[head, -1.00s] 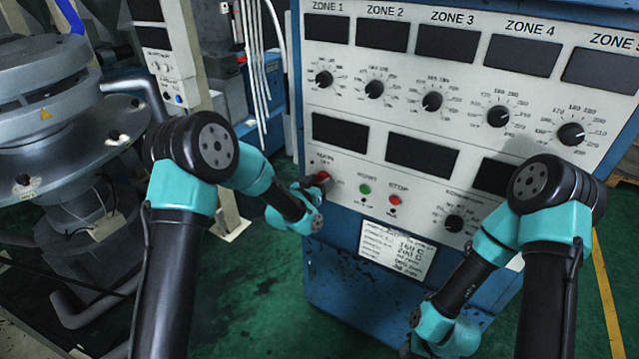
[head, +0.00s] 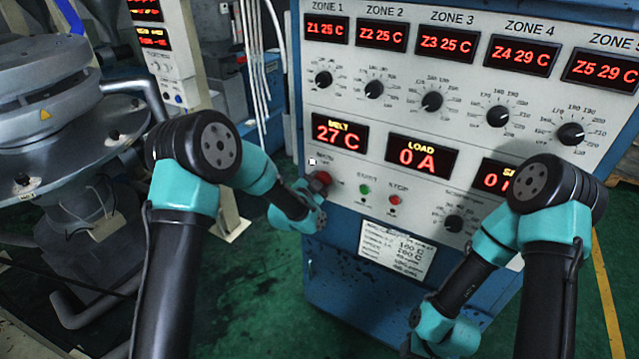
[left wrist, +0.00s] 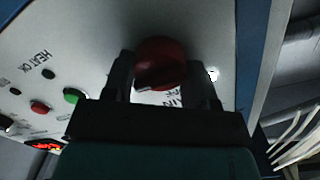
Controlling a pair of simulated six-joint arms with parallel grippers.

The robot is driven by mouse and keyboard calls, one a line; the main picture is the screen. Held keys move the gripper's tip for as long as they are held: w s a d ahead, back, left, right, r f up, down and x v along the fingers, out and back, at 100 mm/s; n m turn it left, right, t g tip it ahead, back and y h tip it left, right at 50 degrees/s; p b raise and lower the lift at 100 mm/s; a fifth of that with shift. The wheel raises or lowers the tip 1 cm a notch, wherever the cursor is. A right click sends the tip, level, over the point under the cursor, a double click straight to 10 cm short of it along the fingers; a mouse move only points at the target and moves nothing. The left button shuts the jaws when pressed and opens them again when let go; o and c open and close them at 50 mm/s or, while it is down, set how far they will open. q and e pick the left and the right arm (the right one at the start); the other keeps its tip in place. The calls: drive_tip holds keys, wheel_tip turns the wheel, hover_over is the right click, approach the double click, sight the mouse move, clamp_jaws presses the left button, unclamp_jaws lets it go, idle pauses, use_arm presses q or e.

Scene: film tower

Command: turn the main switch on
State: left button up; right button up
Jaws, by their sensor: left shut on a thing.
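The main switch is a red rotary knob (head: 323,177) at the left edge of the control panel (head: 460,70). My left gripper (head: 312,186) is at the knob, mostly hidden by my wrist in the head view. In the left wrist view the red knob (left wrist: 160,60) sits between the two dark fingers of my left gripper (left wrist: 161,82), which is shut on it. A small white lamp (head: 312,161) glows just above the knob. The displays are lit, such as the melt display (head: 340,136) reading 27 C. My right arm hangs at lower right; its fingers do not show.
A green start button (head: 364,189) and a red stop button (head: 395,200) are right of the knob. A paper label (head: 396,249) is below. A grey machine (head: 50,110) stands at left. The green floor (head: 250,300) before the panel is free.

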idle(0.4)
use_arm(q)
drive_tip(key=o, duration=0.9)
drive_tip(key=shift+o, duration=0.2)
drive_tip(key=v, duration=1.7)
drive_tip(key=shift+s, duration=0.15)
drive_tip(key=shift+a, duration=0.15)
drive_tip(key=s+a+f+n+g+y, duration=0.1)
drive_tip(key=s+a+f+n+g, duration=0.1)
drive_tip(key=f, duration=0.3)
drive_tip(key=s+a+f+n+g+y, duration=0.1)
drive_tip(key=s+f+n+g, duration=0.1)
drive_tip(key=f, duration=0.4)
drive_tip(key=s+a+f+n+g, duration=0.3)
drive_tip(key=s+f+n+g, duration=0.1)
drive_tip(key=s+f, duration=0.4)
drive_tip(key=s+a+f+n+g+y, duration=0.1)
drive_tip(key=s+a+f+n+g, duration=0.1)
drive_tip(key=s+f+n+g, duration=0.3)
drive_tip(key=s+f+g, duration=0.1)
drive_tip(key=s+f, duration=0.2)
drive_tip(key=s, duration=0.3)
drive_tip(key=shift+s+a+f+n+g, duration=0.2)
drive_tip(key=shift+s+a+n+g, duration=0.1)
drive_tip(key=shift+a+g, duration=0.1)
